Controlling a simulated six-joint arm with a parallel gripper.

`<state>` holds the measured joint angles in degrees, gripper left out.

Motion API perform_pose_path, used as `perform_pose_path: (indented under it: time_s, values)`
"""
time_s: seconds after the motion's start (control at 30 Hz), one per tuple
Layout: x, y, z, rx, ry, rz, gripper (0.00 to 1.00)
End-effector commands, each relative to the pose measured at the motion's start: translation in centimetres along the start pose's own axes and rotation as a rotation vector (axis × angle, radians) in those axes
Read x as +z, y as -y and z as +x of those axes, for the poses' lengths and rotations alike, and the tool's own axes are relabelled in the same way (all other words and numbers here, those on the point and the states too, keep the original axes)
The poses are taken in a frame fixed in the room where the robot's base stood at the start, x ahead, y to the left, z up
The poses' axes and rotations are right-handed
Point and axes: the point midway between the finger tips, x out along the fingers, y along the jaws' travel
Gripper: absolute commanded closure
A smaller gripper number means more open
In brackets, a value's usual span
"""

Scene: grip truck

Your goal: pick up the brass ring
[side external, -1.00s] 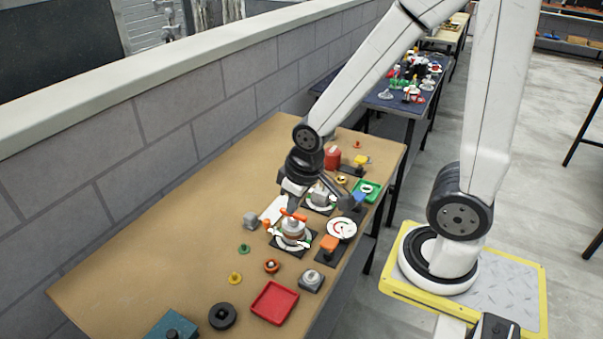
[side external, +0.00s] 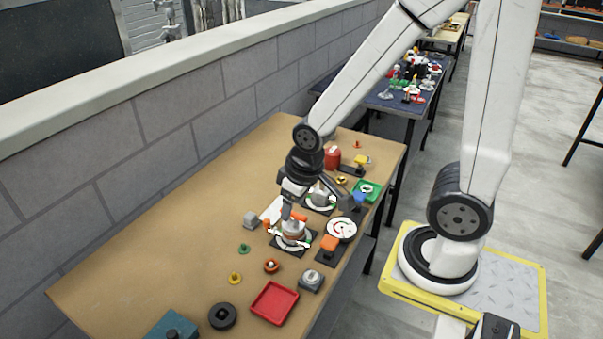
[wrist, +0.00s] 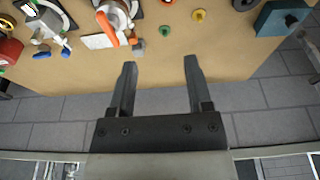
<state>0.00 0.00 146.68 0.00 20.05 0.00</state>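The dial unit's orange handle (wrist: 114,27) lies beyond the left finger.
A grey block (side external: 251,220), green knob (side external: 244,248), yellow knob (side external: 234,278), red tray (side external: 274,302) and black disc (side external: 222,316) lie on the bench. A teal block (side external: 172,328) is at the near end. A block wall (side external: 150,140) runs along the far side. The bench's left is bare.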

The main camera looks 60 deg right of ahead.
Motion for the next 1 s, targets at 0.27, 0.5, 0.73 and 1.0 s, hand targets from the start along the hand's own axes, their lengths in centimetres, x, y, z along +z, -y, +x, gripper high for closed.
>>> perform_pose_path:
  time_s: [0.27,0.5,0.73,1.0]
  values:
    - [0.0,0.0,0.0,0.000,0.000,0.000,0.07]
    - [-0.5,-0.4,0.1,0.003,0.003,0.032,0.07]
    - [-2.8,-3.4,1.1,0.025,0.027,0.231,0.07]
    - [-6.3,-10.9,3.7,0.072,0.071,0.660,0.07]
